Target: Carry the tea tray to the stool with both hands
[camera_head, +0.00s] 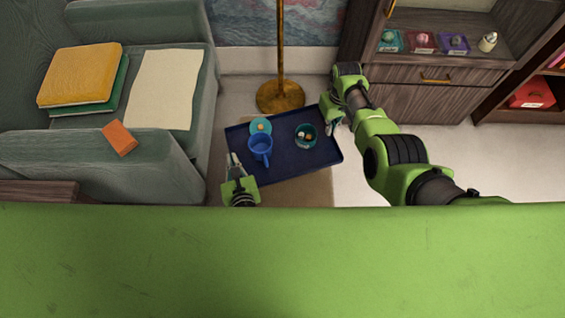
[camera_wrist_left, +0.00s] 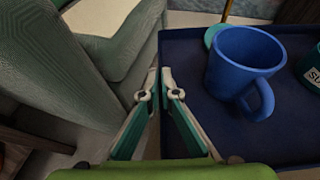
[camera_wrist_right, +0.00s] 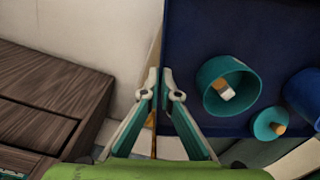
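The dark blue tea tray (camera_head: 290,170) is in the head view, slightly turned. It bears a blue mug (camera_head: 260,147), a teal bowl (camera_head: 305,134) with pale and brown pieces inside, and a small teal lid (camera_head: 260,125). The mug stands upright. My left gripper (camera_head: 234,161) is at the tray's left edge; in the left wrist view its fingers (camera_wrist_left: 161,88) close around the rim. My right gripper (camera_head: 330,118) is at the right edge; in the right wrist view its fingers (camera_wrist_right: 160,88) close around that rim. A tan surface (camera_head: 300,192) shows below the tray; contact between them cannot be told.
A green sofa (camera_head: 180,165) with books (camera_head: 80,77), a cream sheet (camera_head: 163,90) and an orange block (camera_head: 119,138) stands left. A brass lamp base (camera_head: 280,97) is behind the tray. A wooden cabinet (camera_head: 430,98) is back right. Pale floor (camera_head: 500,160) is free at right.

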